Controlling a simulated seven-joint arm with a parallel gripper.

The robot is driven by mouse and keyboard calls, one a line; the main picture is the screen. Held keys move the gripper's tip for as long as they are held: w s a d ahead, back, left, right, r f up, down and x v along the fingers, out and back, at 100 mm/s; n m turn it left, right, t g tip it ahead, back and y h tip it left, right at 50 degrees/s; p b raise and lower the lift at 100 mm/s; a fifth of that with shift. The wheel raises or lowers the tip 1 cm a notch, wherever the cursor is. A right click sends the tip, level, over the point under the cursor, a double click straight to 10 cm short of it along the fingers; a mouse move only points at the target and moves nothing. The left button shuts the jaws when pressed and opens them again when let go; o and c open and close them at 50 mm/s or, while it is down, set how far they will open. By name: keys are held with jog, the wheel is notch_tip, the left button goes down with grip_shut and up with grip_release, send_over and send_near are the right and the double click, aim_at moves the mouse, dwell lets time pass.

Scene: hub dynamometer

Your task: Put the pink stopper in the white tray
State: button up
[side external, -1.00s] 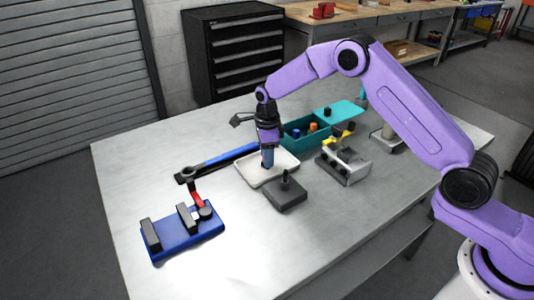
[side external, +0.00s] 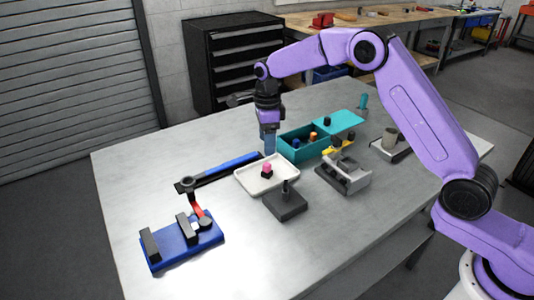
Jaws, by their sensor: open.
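The pink stopper (side external: 267,169) stands in the white tray (side external: 247,182) near the middle of the table, its pink top above a dark lower part. My gripper (side external: 269,152) is above the tray, a little above and apart from the stopper, with its fingers pointing down. It is open and holds nothing that I can see. The gap between the fingers is hard to make out from this side.
A dark block with a post (side external: 286,203) stands just in front of the tray. A teal box (side external: 301,147) with small parts is behind it, a grey fixture (side external: 343,178) to the right. A blue torque wrench (side external: 223,168) and blue clamp base (side external: 182,245) lie left. The front table is clear.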

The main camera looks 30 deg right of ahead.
notch_tip(320, 180, up, 3)
jog(key=shift+r, duration=0.15)
jog(key=s+a+r+n, duration=0.1)
jog(key=s+r+n, duration=0.2)
jog(key=s+n, duration=0.65)
jog(key=s+a+r+n, duration=0.2)
jog(key=s+r+n, duration=0.1)
jog(key=s+n, duration=0.65)
jog(key=s+d+n, duration=0.3)
jog(key=s+n, duration=0.2)
jog(key=s, duration=0.3)
jog(key=s+d+f+n, duration=0.1)
jog(key=s+d+n, duration=0.3)
jog(key=s, duration=0.4)
jog(key=s+d+f+n, duration=0.1)
jog(key=s+d+n, duration=0.3)
jog(key=s+n, duration=0.3)
jog(key=shift+s+f, duration=0.25)
jog(key=shift+s, duration=0.35)
